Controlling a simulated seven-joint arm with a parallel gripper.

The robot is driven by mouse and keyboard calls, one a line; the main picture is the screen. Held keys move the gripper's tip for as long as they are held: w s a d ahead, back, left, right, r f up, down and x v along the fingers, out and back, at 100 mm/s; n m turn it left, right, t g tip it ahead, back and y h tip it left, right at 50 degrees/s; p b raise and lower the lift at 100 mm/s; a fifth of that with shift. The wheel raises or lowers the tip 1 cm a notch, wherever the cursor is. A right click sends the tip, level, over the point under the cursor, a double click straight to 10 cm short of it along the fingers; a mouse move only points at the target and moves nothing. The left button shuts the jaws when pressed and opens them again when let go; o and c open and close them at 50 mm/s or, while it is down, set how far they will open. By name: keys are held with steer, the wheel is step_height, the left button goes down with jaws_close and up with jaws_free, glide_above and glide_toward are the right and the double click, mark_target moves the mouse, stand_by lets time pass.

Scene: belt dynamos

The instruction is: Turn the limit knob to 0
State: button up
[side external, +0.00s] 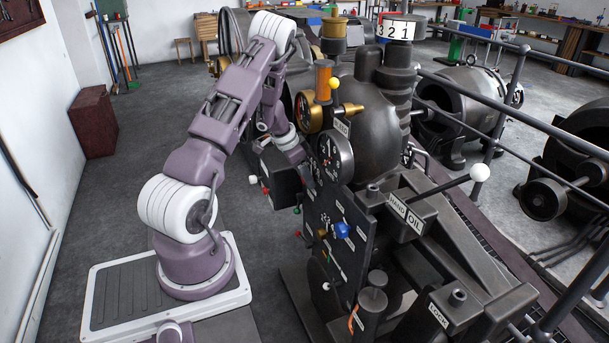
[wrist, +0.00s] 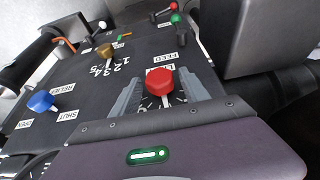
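The red knob (wrist: 160,82) stands on the dark panel in the wrist view, on a dial with white markings. A label behind it is mostly covered by the knob, so I cannot read it in full; it starts with L. The knob's pointer and the dial's figures are too small to read. My gripper (wrist: 162,90) has its two grey fingers apart, one on each side of the red knob, with a visible gap to it. In the side external view my fingers and this knob are hidden behind the machine.
Nearby are a blue knob (wrist: 41,101) with a SHUT label, a brass knob (wrist: 105,50) with numbers, and a green knob (wrist: 175,20) above the FEED label. A large dark box (wrist: 250,40) juts out at right. A white-balled lever (side external: 480,173) extends at the machine's right.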

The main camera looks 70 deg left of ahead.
jaws_close()
steer(key=shift+w+a+h, duration=0.1)
steer(key=shift+a+h, duration=0.05)
steer(key=shift+h, duration=0.35)
steer(key=shift+n+h, duration=0.3)
steer(key=shift+h, duration=0.7)
steer(key=shift+o, duration=1.1)
jaws_free()
steer(key=v, duration=0.7)
steer(key=shift+s, duration=0.2)
